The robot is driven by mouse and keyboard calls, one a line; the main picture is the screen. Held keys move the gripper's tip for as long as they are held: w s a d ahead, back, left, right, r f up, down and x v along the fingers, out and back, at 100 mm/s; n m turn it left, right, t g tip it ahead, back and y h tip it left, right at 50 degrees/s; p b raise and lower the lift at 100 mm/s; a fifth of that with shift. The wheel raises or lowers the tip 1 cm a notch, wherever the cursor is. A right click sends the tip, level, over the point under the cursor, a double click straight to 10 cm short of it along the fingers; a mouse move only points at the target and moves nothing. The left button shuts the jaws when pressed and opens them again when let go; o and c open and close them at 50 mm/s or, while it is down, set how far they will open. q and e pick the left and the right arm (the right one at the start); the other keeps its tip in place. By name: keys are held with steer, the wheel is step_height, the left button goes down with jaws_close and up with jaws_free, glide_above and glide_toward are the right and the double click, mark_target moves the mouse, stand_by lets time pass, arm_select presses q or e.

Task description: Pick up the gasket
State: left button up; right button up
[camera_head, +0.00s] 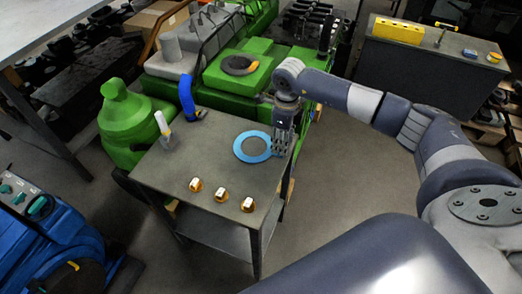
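The gasket (238,148) is a flat blue ring with a grey middle, lying on the dark grey top of a small table (215,165). It is near the table's right side. My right gripper (280,147) points down at the gasket's right edge and overlaps that edge in the view. The fingers are small and dark, so I cannot tell their opening or whether they touch the ring. My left gripper is not in view.
Several gold-and-white parts (221,194) stand at the table's front. A green engine (245,78) stands behind. Open floor (345,170) lies to the right.

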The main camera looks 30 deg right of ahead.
step_height(320, 180, down, 5)
steer(key=b, duration=0.2)
steer(key=shift+w+d+r+b, duration=0.1)
steer(key=shift+w+r+b, duration=0.05)
steer(key=shift+b, duration=0.25)
steer(key=shift+r, duration=0.1)
jaws_close()
